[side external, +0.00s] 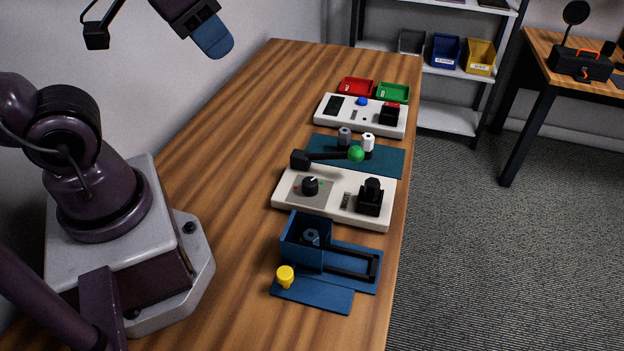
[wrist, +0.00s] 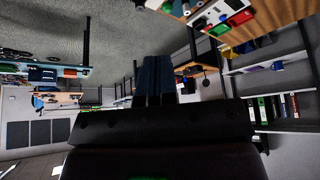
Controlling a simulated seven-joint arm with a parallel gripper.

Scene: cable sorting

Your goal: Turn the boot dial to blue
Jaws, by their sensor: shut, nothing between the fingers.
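The dial, a black knob (side external: 310,186) with a white pointer mark, sits on the grey plate of the nearer white panel (side external: 333,205). A red dot shows left of the knob and a green dot right of it. The pointer leans up and right. I cannot make out a blue mark. My gripper (side external: 213,40) is high above the table's left side, far from the dial, its blue fingers pressed together and empty. The fingers also show in the wrist view (wrist: 154,80), pointing out into the room. The dial cannot be made out there.
A black lever with a green ball (side external: 356,154) stands behind the dial. A black block (side external: 370,197) is on the panel's right. A blue box (side external: 304,243) and yellow peg (side external: 285,277) are in front. A farther panel (side external: 340,116) and red tray (side external: 356,86) are behind. The table's left is clear.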

